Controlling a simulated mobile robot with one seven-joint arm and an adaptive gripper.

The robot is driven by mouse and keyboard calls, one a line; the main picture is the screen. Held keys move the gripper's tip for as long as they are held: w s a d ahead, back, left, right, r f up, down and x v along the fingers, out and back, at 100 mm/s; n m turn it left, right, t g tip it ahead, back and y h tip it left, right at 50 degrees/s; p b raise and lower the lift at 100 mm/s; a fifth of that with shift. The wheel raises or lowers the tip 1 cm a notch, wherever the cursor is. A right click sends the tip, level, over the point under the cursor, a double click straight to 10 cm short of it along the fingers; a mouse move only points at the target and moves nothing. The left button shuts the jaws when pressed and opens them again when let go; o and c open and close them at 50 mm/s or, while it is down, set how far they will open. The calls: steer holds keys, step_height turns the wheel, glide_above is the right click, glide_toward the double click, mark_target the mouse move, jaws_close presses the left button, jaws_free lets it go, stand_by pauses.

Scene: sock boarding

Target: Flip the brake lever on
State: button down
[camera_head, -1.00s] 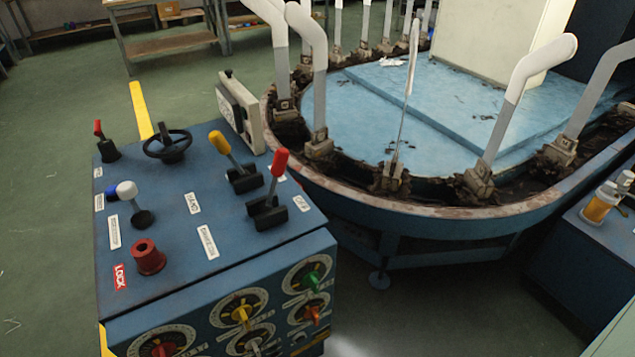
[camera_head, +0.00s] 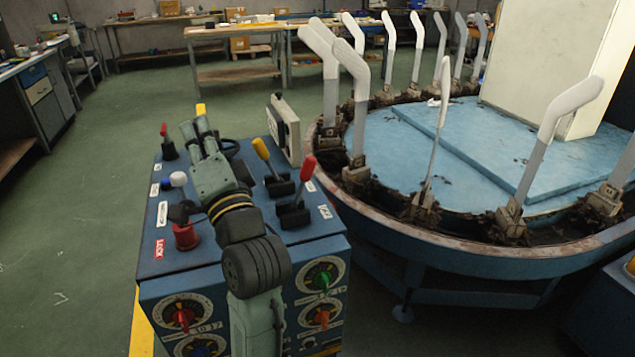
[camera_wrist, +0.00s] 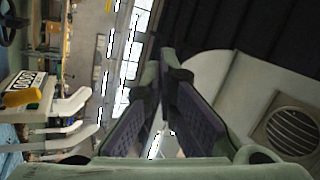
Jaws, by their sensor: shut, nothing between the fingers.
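The blue control console (camera_head: 195,262) carries several levers, and I cannot read which label marks the brake lever. A yellow-handled lever (camera_head: 262,150) and a red-handled lever (camera_head: 307,170) lean upward on its right side. A small red-tipped lever (camera_head: 164,132) stands at the far left corner and a white-knobbed lever (camera_head: 178,180) at the left. My gripper (camera_head: 198,124) is shut and empty above the console, between the small red lever and the yellow lever. It partly hides the black handwheel (camera_head: 231,146). In the wrist view the shut fingers (camera_wrist: 160,75) point away from the yellow handle (camera_wrist: 22,97) at the left.
A red knob (camera_head: 187,236) sits by the LOCK label. A grey box (camera_head: 285,130) stands on the console's far right edge. The round blue sock machine (camera_head: 390,235) with upright white forms (camera_head: 352,70) is close on the right. Green floor (camera_head: 100,170) is open on the left.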

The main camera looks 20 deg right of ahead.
mark_target(303, 187)
steer(key=s+d+f+m+g+h, duration=0.2)
steer(key=d+f+m+h, duration=0.2)
steer(key=d, duration=0.9)
steer(key=s+d+f+m+g+h, duration=0.2)
steer(key=d+f+m, duration=0.6)
steer(key=d+f, duration=0.4)
steer(key=shift+s+d+f+g+h+b, duration=0.2)
steer(key=shift+d+f+g+h+b, duration=0.15)
steer(key=shift+f+g+h, duration=0.5)
steer(key=shift+r, duration=0.35)
steer(key=w+a+p, duration=0.2)
steer(key=w+p, duration=0.2)
steer(key=w, duration=0.5)
steer(key=shift+a+r, duration=0.2)
steer(key=shift+r, duration=0.15)
steer(key=shift+w+a+r+t, duration=0.1)
steer(key=shift+t, duration=0.15)
